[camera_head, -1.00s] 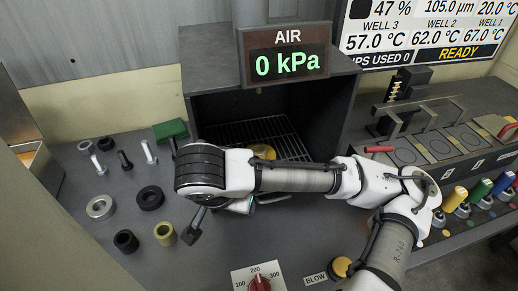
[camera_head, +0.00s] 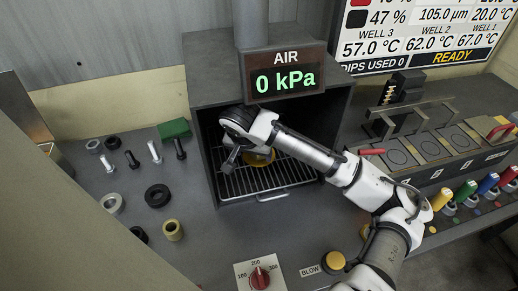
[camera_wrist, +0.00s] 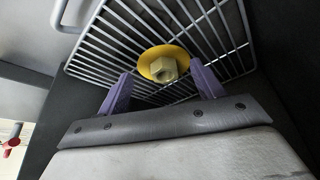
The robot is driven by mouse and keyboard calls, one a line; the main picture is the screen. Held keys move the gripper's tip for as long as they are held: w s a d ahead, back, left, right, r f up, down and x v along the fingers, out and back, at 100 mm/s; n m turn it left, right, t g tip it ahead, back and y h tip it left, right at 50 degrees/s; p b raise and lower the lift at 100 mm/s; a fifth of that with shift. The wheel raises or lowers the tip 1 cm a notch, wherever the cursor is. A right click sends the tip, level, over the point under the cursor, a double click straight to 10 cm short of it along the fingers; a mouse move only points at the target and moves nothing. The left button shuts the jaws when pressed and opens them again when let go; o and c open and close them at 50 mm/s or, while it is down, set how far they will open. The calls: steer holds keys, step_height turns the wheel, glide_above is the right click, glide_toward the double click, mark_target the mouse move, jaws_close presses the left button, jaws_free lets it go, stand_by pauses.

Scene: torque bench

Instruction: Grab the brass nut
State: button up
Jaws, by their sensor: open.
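The brass nut (camera_wrist: 164,69) is a pale hexagonal nut with a dark hole, lying on a round yellow disc (camera_wrist: 158,55) on a wire rack (camera_wrist: 120,42). In the head view, the disc (camera_head: 259,158) shows on the rack inside the dark open chamber, partly covered by my arm. The nut is not clear there. My gripper (camera_wrist: 163,87) is open and empty, its two purple fingers apart. In the wrist view the nut appears between and beyond the fingertips, apart from them.
The chamber's walls (camera_head: 205,160) and roof (camera_head: 205,62) surround my gripper closely. An AIR gauge (camera_head: 285,95) hangs in front of its top edge. Loose bolts, nuts and rings, including a brass-coloured ring (camera_head: 173,230), lie on the bench to the left.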

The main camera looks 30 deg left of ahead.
steer(key=shift+w+a, duration=0.2)
steer(key=shift+w, duration=0.35)
steer(key=shift+w+a, duration=0.15)
steer(key=shift+w, duration=0.4)
steer(key=shift+w+p+x, duration=0.15)
steer(key=shift+p+x, duration=0.2)
steer(key=shift+x, duration=1)
steer(key=shift+w+p+x, duration=0.15)
steer(key=shift+p+x, duration=0.2)
steer(key=shift+x, duration=0.95)
steer(key=shift+a+r, duration=0.15)
steer(key=c, duration=1.2)
